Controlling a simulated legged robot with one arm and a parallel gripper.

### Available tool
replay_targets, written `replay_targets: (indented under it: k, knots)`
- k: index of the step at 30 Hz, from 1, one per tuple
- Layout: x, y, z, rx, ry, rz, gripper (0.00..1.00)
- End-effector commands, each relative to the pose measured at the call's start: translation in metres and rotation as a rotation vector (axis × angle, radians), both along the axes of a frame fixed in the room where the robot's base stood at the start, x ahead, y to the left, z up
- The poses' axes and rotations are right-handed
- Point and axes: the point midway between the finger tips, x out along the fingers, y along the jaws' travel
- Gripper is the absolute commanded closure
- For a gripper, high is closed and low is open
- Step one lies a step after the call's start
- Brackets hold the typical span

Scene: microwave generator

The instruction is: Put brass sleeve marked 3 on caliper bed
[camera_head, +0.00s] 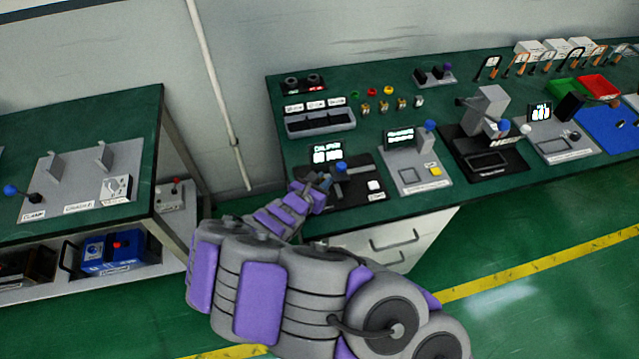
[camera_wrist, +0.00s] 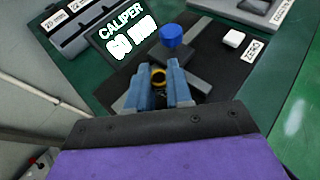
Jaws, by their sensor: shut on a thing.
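My gripper (camera_wrist: 160,88) shows two blue fingers in the wrist view, shut on a small brass sleeve (camera_wrist: 158,75) with a dark bore. Its mark cannot be read. The fingers and sleeve are over the black caliper (camera_wrist: 208,48), between its grey parts; whether the sleeve touches the bed cannot be told. The caliper's blue knob (camera_wrist: 171,36) is just beyond the fingers. Its lit display (camera_wrist: 130,38) reads CALIPER above blurred digits. In the head view my gripper (camera_head: 322,182) reaches the left side of the caliper (camera_head: 352,199), and the sleeve is not discernible.
A white ZERO button (camera_wrist: 233,38) is at the caliper's right. Several small brass pieces (camera_head: 383,105) stand behind it, near a labelled rack (camera_head: 320,122). A grey device with a blue knob (camera_head: 418,174) stands to the right. The green bench front is clear.

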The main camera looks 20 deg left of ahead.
Motion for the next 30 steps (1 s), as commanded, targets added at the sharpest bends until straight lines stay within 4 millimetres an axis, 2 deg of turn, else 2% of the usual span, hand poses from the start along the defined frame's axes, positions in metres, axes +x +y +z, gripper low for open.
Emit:
replay_targets:
  k: [7,18,19,21,30]
  knots:
    - [-0.002,0.004,-0.032,-0.001,0.001,0.005,1.00]
    - [-0.002,0.010,-0.035,-0.004,0.001,0.006,1.00]
    - [-0.002,0.010,-0.035,-0.004,0.001,0.007,0.78]
    - [-0.002,0.010,-0.035,-0.004,0.001,0.007,0.72]
    - [-0.002,0.007,-0.034,-0.003,0.001,0.006,0.69]
